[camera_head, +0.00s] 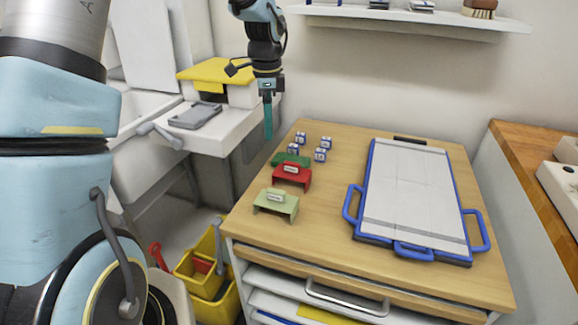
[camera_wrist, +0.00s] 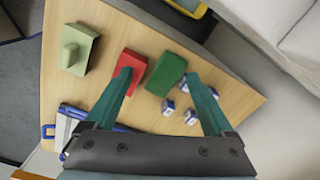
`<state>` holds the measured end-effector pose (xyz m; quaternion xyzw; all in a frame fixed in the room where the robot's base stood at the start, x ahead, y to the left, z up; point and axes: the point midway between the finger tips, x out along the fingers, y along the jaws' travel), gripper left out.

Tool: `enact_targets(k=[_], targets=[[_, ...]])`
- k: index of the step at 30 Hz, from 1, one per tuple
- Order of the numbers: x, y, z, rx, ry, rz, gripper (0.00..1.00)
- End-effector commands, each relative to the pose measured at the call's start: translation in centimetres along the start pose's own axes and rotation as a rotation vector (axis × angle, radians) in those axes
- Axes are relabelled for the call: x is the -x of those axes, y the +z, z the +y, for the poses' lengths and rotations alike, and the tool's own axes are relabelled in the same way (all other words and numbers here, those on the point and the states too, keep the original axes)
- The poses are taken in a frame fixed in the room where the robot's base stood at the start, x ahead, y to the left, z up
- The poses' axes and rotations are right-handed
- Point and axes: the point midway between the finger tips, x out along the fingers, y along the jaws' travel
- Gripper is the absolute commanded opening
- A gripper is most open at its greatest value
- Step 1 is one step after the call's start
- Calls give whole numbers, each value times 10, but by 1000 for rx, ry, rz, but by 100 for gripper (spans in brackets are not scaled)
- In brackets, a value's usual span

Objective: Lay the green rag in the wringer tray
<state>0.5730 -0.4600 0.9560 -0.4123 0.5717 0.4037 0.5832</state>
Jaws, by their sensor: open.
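A dark green piece (camera_head: 291,160), the likeliest green rag, lies on the wooden table behind a red piece (camera_head: 291,175). In the wrist view the dark green piece (camera_wrist: 167,74) shows as a flat block between my fingertips. My gripper (camera_head: 268,135) points down near the table's back left edge, open and empty, apart from the pieces. It also shows in the wrist view (camera_wrist: 158,72). A grey tray (camera_head: 195,115) lies on the white ledge at left, and a yellow bucket (camera_head: 212,300) stands on the floor; I cannot tell which is the wringer tray.
A pale green piece (camera_head: 276,203) stands in front of the red one. Several small blue-and-white blocks (camera_head: 320,155) stand behind. A blue-framed white board (camera_head: 415,200) fills the table's right. The table's front left is clear.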

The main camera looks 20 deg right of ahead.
Motion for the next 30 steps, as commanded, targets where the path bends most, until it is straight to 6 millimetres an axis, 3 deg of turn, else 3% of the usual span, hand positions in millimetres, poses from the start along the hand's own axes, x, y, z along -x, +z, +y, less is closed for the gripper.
enact_targets(k=[1, 3, 7, 18, 26, 30], targets=[[-7, -27, -7, -120, 7, 4, 88], [-10, -51, -13, -254, 13, 6, 88], [-12, -76, -18, -388, 18, 10, 88], [-59, -80, -16, -412, 22, 9, 88], [-78, -79, -14, -412, 22, 9, 88], [-100, -80, -11, -412, 22, 9, 88]])
